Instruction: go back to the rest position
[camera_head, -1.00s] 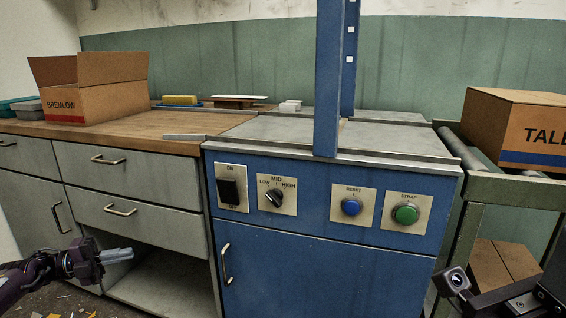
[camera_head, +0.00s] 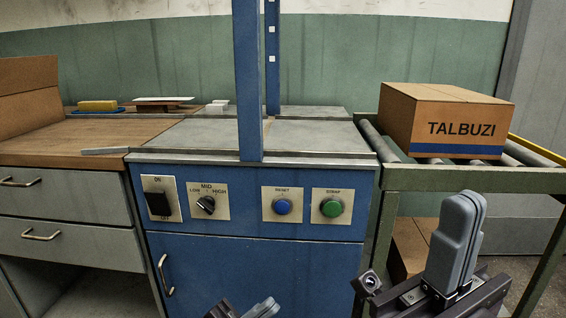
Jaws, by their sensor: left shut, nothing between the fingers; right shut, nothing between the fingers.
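My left gripper (camera_head: 262,308) is at the bottom edge, in front of the blue cabinet door, with only its grey fingertips and part of its body in view. It is shut and empty. My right gripper (camera_head: 462,222) stands at the lower right with its grey fingers pointing up, in front of the roller stand. It is shut and empty. Neither gripper is seen touching anything.
The blue machine (camera_head: 235,190) carries a black switch (camera_head: 158,204), a dial (camera_head: 206,205), a blue button (camera_head: 283,207) and a green button (camera_head: 331,208). A TALBUZI carton (camera_head: 440,122) sits on the rollers. A wooden bench (camera_head: 80,138) with drawers is at left.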

